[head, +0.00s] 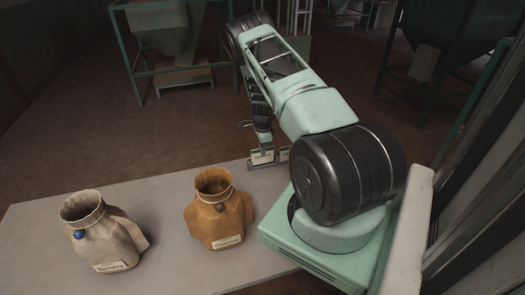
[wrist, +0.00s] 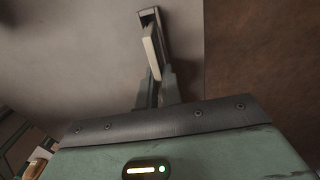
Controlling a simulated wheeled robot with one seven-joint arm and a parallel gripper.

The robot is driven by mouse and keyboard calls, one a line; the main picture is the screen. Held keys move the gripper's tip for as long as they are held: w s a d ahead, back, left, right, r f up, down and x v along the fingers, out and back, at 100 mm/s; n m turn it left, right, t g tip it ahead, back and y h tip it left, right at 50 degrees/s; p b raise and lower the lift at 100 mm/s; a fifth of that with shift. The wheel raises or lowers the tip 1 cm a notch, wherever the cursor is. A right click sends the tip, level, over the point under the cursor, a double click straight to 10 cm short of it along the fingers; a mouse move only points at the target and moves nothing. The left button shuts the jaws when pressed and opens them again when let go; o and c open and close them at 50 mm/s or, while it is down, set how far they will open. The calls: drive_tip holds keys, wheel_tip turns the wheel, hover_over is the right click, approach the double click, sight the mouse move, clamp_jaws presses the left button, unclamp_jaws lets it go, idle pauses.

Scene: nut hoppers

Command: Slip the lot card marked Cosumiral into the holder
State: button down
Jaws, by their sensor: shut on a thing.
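My gripper (head: 263,145) is at the far edge of the table, pointing down, shut on a small pale card (head: 261,157). In the wrist view the card (wrist: 152,50) stands out edge-on beyond the fingertips (wrist: 157,82). I cannot read its writing. A dark grey holder (head: 283,155) stands at the card, by the table's far edge. In the wrist view the holder (wrist: 149,14) shows as a narrow dark frame around the card's far end. I cannot tell whether the card sits inside it or just in front.
A beige sack (head: 100,235) and a brown sack (head: 218,212), both open-topped and labelled, stand on the grey table (head: 165,210). Green-framed hoppers (head: 165,40) stand on the floor behind. The table between the sacks and the holder is clear.

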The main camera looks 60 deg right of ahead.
drive_tip(key=shift+r+p, duration=1.45)
drive_tip(key=shift+r, duration=1.5)
drive_tip(key=shift+s, duration=0.1)
drive_tip(key=s+a, duration=0.6)
drive_tip(key=s, duration=0.1)
drive_tip(key=shift+s+a+p, duration=0.2)
drive_tip(key=shift+s+p, duration=0.05)
drive_tip(key=shift+p, duration=0.05)
